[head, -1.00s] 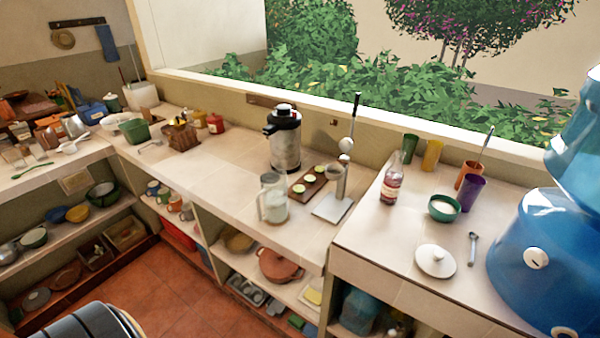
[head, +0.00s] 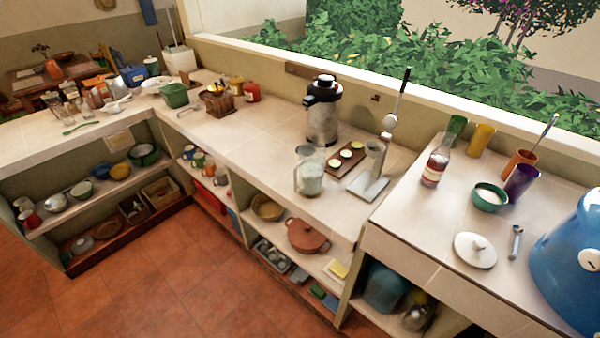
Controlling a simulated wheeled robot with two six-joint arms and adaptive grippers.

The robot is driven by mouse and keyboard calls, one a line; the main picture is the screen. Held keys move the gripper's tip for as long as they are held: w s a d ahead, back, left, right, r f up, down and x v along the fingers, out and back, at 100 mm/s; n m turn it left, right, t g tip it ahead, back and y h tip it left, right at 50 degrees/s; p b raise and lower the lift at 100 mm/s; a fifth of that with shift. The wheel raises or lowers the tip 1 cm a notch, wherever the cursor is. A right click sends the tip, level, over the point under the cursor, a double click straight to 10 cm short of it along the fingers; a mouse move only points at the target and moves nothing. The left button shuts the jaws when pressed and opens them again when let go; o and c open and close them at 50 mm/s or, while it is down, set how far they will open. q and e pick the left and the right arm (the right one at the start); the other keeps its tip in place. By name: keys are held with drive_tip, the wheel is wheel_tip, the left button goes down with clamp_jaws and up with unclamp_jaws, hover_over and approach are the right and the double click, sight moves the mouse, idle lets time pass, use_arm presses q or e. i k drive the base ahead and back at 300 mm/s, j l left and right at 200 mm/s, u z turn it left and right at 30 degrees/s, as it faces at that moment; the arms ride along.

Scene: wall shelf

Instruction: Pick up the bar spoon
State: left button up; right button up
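A long thin metal rod (head: 545,132), which looks like a bar spoon handle, stands tilted in an orange tumbler (head: 516,163) on the right-hand counter. Its lower end is hidden inside the tumbler. A short grey spoon or scoop (head: 516,241) lies flat on the same counter, beside a white round lid (head: 474,250). Neither of my grippers shows in the head view.
A purple tumbler (head: 521,181) stands close in front of the orange one. A green bowl (head: 489,197), a bottle (head: 435,168) and a big blue vessel (head: 570,255) are nearby. A lever press (head: 374,160) stands on the lower counter. Red floor (head: 150,285) is clear at left.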

sight(554, 118)
drive_tip(key=z, duration=1.45)
